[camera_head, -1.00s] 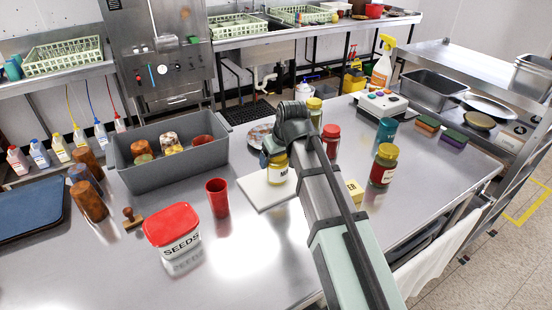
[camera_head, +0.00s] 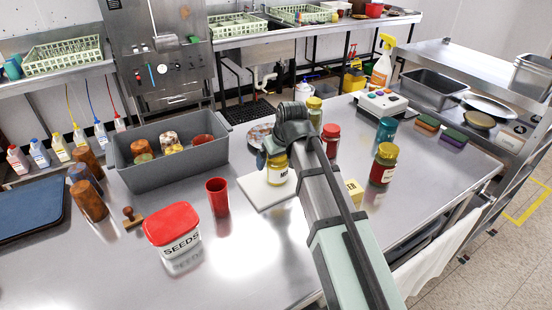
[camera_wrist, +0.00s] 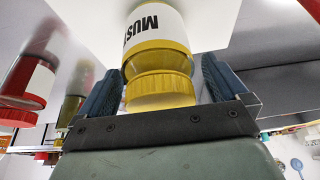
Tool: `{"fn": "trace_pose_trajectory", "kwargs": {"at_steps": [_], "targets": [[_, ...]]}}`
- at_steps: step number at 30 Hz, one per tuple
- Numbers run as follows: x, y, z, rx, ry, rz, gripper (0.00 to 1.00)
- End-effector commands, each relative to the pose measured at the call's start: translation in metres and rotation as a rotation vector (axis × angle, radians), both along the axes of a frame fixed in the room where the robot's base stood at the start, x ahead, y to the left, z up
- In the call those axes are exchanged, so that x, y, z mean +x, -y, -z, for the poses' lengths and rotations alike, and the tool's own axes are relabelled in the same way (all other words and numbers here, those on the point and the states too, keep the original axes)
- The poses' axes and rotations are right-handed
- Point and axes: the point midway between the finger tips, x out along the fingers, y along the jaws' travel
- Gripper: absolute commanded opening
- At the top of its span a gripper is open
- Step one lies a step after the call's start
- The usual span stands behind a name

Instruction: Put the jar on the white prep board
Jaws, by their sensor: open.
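A mustard jar with a yellow lid and a white label stands upright on the white prep board (camera_head: 258,193) in the head view; the jar (camera_head: 277,176) is partly hidden by my arm. In the wrist view the jar (camera_wrist: 157,38) shows its label letters "MUS" and its ribbed yellow lid, with the white board (camera_wrist: 225,15) behind it. My gripper (camera_wrist: 160,85) is open, with its blue fingers on either side of the lid and a gap visible at the sides. My gripper (camera_head: 268,157) is partly hidden by my wrist in the head view.
A grey bin (camera_head: 165,173) with several cups stands behind left. A red cup (camera_head: 217,197) and a SEEDS tub (camera_head: 172,232) stand left of the board. Right of my arm are a red-lidded jar (camera_head: 331,140) and a yellow-lidded red jar (camera_head: 383,165). The front table is clear.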

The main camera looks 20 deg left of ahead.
Motion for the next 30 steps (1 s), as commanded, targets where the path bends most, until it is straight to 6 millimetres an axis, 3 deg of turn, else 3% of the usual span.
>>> {"fn": "trace_pose_trajectory", "kwargs": {"at_steps": [5,21,30], "targets": [[-0.004,0.004,-0.014,0.001,0.001,0.000,1.00],[-0.025,0.025,-0.088,0.001,0.001,0.000,1.00],[-0.032,0.032,-0.109,0.000,0.000,0.000,1.00]]}}
